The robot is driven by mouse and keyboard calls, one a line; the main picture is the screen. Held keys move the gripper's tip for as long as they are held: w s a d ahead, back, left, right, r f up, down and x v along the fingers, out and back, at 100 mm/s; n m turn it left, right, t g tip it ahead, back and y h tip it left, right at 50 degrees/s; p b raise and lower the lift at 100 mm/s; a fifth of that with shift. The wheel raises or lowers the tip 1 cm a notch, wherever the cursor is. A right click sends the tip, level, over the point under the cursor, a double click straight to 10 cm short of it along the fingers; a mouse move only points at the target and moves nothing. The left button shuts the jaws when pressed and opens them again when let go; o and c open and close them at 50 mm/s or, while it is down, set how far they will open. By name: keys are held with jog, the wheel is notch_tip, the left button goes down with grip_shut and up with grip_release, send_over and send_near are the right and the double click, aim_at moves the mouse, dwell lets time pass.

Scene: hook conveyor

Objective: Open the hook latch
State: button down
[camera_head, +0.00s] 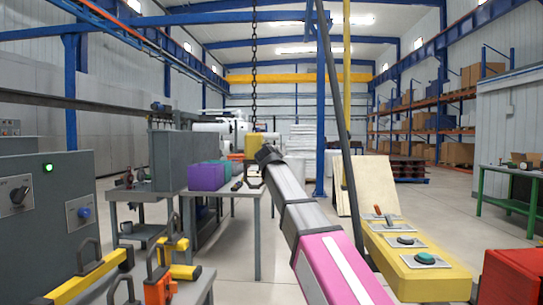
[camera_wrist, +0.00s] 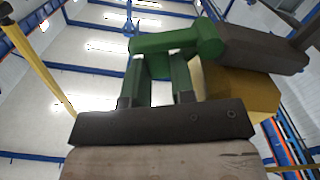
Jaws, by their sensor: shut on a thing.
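A dark chain (camera_head: 254,70) hangs from above in the head view. A yellow block (camera_head: 262,142) shows at its lower end, just behind the end of my arm. A dark curved piece, probably the hook, shows only in part below it. In the wrist view, my gripper (camera_wrist: 158,65) has its two fingers close together on a green bar-shaped piece, which looks like the latch (camera_wrist: 202,45). A dark grey block joins the green piece on the right, with a yellow body (camera_wrist: 240,92) behind it. The head view hides my fingertips, and the latch's angle is unclear.
A grey table (camera_head: 258,205) with purple and teal bins (camera_head: 206,176) stands behind and left. A grey control cabinet (camera_head: 45,215) and yellow-handled fixtures (camera_head: 90,277) are at left. A yellow button console (camera_head: 420,262) and red box (camera_head: 512,276) stand at right.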

jog(key=c, duration=1)
grip_release()
jog(key=shift+o, duration=0.2)
